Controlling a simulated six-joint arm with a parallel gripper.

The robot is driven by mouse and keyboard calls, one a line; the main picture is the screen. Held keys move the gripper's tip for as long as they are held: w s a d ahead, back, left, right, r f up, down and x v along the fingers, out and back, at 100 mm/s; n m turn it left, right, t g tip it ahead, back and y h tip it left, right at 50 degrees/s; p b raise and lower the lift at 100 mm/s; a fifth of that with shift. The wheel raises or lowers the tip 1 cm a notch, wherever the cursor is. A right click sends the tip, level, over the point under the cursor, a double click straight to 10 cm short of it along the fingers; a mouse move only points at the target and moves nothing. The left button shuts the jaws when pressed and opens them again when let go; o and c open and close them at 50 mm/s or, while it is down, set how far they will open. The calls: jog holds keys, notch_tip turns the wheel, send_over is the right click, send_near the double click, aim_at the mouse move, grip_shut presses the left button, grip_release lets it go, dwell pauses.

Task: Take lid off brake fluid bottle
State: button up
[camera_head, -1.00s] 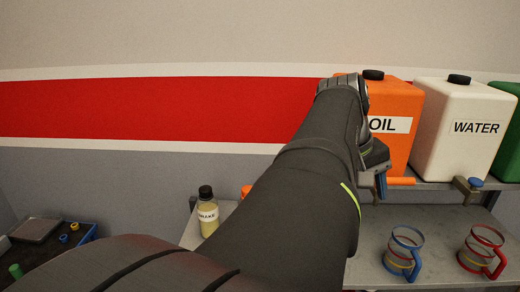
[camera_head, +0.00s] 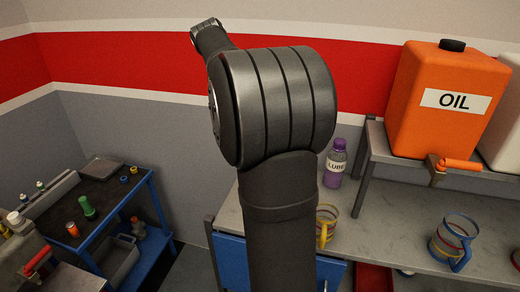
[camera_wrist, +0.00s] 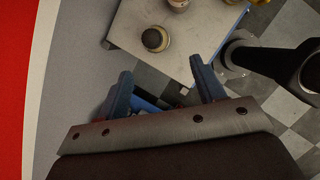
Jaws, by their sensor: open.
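In the wrist view, a round bottle with a black lid (camera_wrist: 155,39) stands near the corner of the light bench top, seen from above. It looks like the brake fluid bottle, but its label does not show. The lid is on it. My gripper (camera_wrist: 163,80) is open and empty, its two blue fingers apart. In that picture the bottle lies beyond the fingertips, roughly between their lines; they do not touch it. In the head view my arm covers that part of the bench, and neither the brake bottle nor my fingers can be made out.
A purple lube bottle (camera_head: 335,163) and a yellow-handled mug (camera_head: 326,225) stand on the bench (camera_head: 390,222). An orange oil tank (camera_head: 446,100) sits on a raised shelf at right, above a blue-handled mug (camera_head: 452,243). A tool cart (camera_head: 112,203) stands at left, with floor between.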

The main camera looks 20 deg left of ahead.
jog(key=shift+n, duration=0.6)
jog(key=shift+w+a+f+x, duration=0.15)
jog(key=shift+a+x, duration=0.25)
jog(key=shift+x, duration=2.4)
jog(key=shift+w+a+x, duration=0.2)
jog(key=shift+a+x, duration=0.25)
jog(key=shift+x, duration=2.4)
jog(key=shift+w+a+f+x, duration=0.15)
jog(key=shift+a+x, duration=0.25)
jog(key=shift+x, duration=2.4)
jog(key=shift+r, duration=0.1)
jog(key=c, duration=1)
